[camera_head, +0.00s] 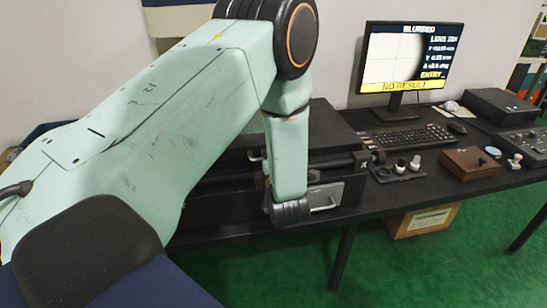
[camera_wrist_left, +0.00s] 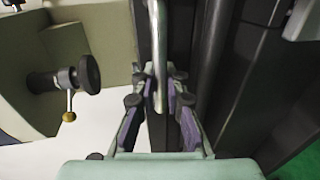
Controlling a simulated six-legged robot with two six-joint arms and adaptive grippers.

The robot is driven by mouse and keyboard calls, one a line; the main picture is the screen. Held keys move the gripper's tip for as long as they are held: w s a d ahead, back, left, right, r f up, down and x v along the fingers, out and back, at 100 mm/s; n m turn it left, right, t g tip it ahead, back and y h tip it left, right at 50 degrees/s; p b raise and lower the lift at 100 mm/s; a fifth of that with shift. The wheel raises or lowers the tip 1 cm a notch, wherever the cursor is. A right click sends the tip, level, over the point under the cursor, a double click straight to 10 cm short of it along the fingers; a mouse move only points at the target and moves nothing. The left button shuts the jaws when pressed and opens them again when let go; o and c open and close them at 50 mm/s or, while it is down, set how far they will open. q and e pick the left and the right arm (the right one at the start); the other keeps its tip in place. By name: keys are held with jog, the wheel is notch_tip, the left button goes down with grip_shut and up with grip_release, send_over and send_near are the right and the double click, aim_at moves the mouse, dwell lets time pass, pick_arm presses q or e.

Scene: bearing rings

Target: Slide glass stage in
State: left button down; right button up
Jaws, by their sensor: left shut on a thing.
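The black measuring machine (camera_head: 225,205) stands on the dark bench, mostly behind my left arm. A grey front plate (camera_head: 350,190) with a silver bar handle (camera_head: 326,206) shows just right of my left wrist; I take it for the front of the glass stage. In the left wrist view, my left gripper (camera_wrist_left: 160,90) has its two fingers closed on the silver handle (camera_wrist_left: 158,45), which runs up between them. The fingertips are hidden in the head view. How far the stage is in cannot be told. My right gripper is not in view.
A monitor (camera_head: 409,57) reads "BLURRED" and "NO RESULT". A keyboard (camera_head: 411,138), a holder with small knobs (camera_head: 398,170) and a brown box (camera_head: 470,163) lie to the right. A knob with a small lever (camera_wrist_left: 86,74) stands left of the fingers in the wrist view.

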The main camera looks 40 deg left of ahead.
pick_arm(q)
jog(key=shift+s+a+f, duration=0.1)
jog(key=shift+s+a, duration=0.45)
jog(key=shift+s, duration=0.1)
jog(key=c, duration=1.4)
grip_release()
jog(key=shift+d, duration=0.1)
jog(key=shift+w, duration=0.1)
jog(key=v, duration=0.7)
jog(key=shift+s, duration=0.2)
jog(key=shift+d, duration=0.1)
